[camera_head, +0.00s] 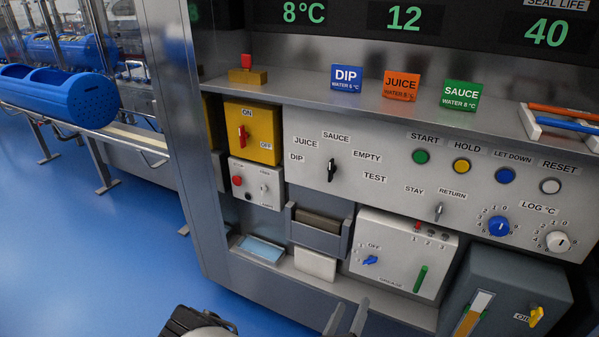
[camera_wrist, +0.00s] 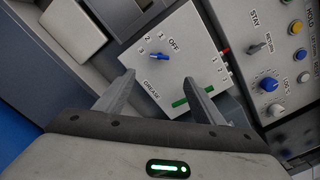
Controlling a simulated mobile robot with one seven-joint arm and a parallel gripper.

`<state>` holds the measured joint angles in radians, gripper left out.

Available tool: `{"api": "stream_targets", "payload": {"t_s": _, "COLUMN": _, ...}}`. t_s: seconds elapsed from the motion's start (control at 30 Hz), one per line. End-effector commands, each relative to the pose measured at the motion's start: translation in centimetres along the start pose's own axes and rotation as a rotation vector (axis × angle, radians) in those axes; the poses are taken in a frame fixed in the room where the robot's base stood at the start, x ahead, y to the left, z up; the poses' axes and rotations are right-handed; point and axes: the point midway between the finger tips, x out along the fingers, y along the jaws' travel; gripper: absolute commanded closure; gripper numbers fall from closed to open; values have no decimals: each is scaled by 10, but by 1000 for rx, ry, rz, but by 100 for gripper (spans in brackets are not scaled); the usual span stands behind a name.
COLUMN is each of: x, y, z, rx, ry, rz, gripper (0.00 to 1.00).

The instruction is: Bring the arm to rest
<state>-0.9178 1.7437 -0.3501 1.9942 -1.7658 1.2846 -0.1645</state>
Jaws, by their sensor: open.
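My gripper (camera_head: 346,318) shows at the bottom of the head view, its two grey fingers apart and nothing between them. In the wrist view my gripper (camera_wrist: 162,95) is also open and empty, its fingers in front of the white grease box (camera_wrist: 190,50). The grease box (camera_head: 400,285) has a blue knob (camera_head: 370,260), an OFF mark and a green bar (camera_head: 420,279). I cannot tell how far the fingertips are from the box. Part of my arm (camera_head: 200,325) shows at the bottom edge.
The control panel (camera_head: 375,190) carries knobs, switches and buttons above the gripper. A grey oil box (camera_head: 500,300) with a yellow handle stands at the right. A ledge (camera_head: 400,92) holds coloured cards. A blue tub (camera_head: 60,95) rests on a rail. Blue floor (camera_head: 80,250) is open at the left.

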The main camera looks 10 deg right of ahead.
Motion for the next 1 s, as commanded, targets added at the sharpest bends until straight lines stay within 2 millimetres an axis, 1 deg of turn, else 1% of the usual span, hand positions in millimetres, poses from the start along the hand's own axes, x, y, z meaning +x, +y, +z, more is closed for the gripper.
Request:
{"api": "stream_targets", "payload": {"t_s": 0.07, "x": 1, "y": -5, "z": 6, "rx": 33, "ry": 18, "rz": -26, "gripper": 38}}
{"api": "stream_targets", "payload": {"t_s": 0.17, "x": 4, "y": -22, "z": 22, "rx": 135, "ry": 77, "rz": -107, "gripper": 38}}
{"api": "stream_targets", "payload": {"t_s": 0.27, "x": 4, "y": -52, "z": 42, "rx": 296, "ry": 178, "rz": -237, "gripper": 38}}
{"api": "stream_targets", "payload": {"t_s": 0.3, "x": 4, "y": -66, "z": 49, "rx": 368, "ry": 224, "rz": -298, "gripper": 38}}
{"api": "stream_targets", "payload": {"t_s": 0.47, "x": -7, "y": -120, "z": 71, "rx": 661, "ry": 412, "rz": -529, "gripper": 38}}
{"api": "stream_targets", "payload": {"t_s": 0.6, "x": -24, "y": -161, "z": 86, "rx": 916, "ry": 575, "rz": -716, "gripper": 38}}
{"api": "stream_targets", "payload": {"t_s": 0.7, "x": -39, "y": -186, "z": 97, "rx": 1102, "ry": 689, "rz": -842, "gripper": 38}}
{"api": "stream_targets", "payload": {"t_s": 0.87, "x": -66, "y": -219, "z": 117, "rx": 1405, "ry": 865, "rz": -1021, "gripper": 38}}
{"api": "stream_targets", "payload": {"t_s": 1.0, "x": -90, "y": -244, "z": 140, "rx": 1680, "ry": 1011, "rz": -1153, "gripper": 38}}
